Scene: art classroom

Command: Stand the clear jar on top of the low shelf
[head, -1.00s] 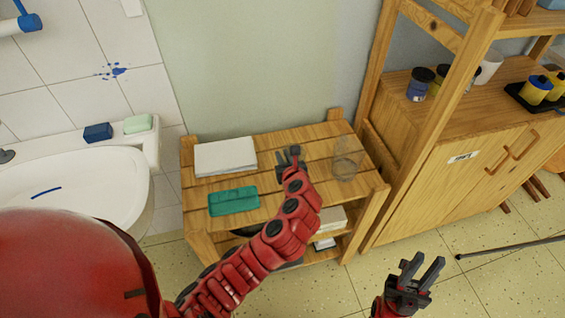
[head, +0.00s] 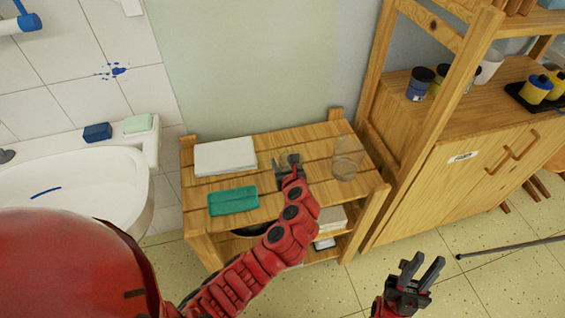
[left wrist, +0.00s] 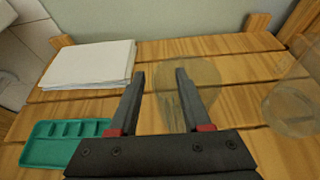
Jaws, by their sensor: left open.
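The clear jar (head: 347,158) stands upright on the slatted wooden top of the low shelf (head: 310,140), near its right end. In the left wrist view the jar (left wrist: 293,105) is at the right edge, partly cut off. My left gripper (head: 287,163) is over the middle of the shelf top, left of the jar and apart from it. Its two fingers (left wrist: 158,80) are spread with nothing held between them. A dim rounded patch (left wrist: 200,75) shows behind the fingers; I cannot tell what it is. My right gripper (head: 422,270) is open and empty above the floor.
White paper (head: 225,156) and a green tray (head: 233,201) lie on the left part of the shelf top. A sink (head: 75,185) is at the left. A tall wooden unit (head: 440,160) with jars and cups stands close on the right.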

